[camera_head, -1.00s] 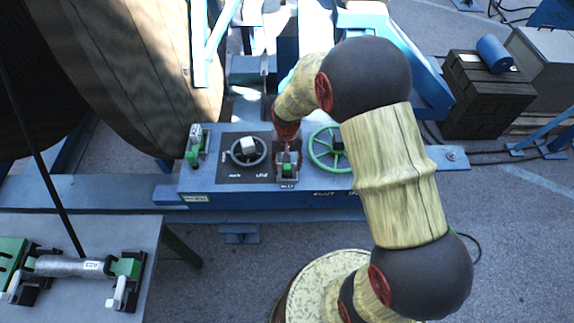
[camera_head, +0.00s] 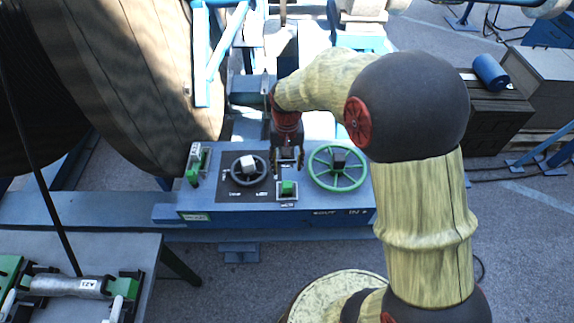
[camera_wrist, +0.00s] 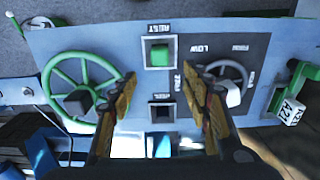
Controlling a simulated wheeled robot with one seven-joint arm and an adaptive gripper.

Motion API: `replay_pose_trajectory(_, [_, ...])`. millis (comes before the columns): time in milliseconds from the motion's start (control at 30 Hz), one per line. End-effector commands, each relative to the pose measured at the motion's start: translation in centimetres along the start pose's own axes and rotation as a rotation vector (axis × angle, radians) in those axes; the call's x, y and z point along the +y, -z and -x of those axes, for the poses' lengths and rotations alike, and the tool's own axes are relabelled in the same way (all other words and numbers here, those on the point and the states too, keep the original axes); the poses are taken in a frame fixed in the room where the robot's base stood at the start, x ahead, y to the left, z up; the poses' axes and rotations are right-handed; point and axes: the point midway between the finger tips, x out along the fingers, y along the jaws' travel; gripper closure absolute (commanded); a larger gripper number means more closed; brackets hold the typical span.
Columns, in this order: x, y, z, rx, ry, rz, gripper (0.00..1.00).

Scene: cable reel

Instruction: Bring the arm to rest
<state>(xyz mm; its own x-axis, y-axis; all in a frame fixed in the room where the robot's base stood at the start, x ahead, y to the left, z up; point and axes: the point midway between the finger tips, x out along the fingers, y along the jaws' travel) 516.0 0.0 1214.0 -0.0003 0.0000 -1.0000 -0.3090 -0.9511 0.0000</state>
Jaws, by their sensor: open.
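My gripper (camera_head: 287,168) hangs over the blue control panel (camera_head: 215,205), just behind a green square button (camera_head: 287,188) in the head view. In the wrist view my gripper (camera_wrist: 160,92) is open, with its two worn yellow fingers apart and nothing between them. A dark square socket (camera_wrist: 162,112) shows between the fingers. My arm reaches in from the right of the head view, bent at the elbow.
A green handwheel (camera_head: 338,167) stands right of my gripper, and a small grey wheel (camera_head: 248,168) left. A green-handled lever (camera_head: 195,165) is at the panel's left end. A large cable reel (camera_head: 120,80) rises at left. A grey bench (camera_head: 130,250) stands at front left.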

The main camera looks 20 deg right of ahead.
Motion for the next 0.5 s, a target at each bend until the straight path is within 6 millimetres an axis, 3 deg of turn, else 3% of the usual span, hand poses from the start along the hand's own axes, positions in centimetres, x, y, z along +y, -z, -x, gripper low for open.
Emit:
replay_pose_trajectory(433, [0.0, -0.1, -0.1, -0.005, -0.001, 0.039, 0.52])
replay_pose_trajectory(500, [0.5, -1.6, -0.8, -0.036, -0.01, 0.073, 0.52])
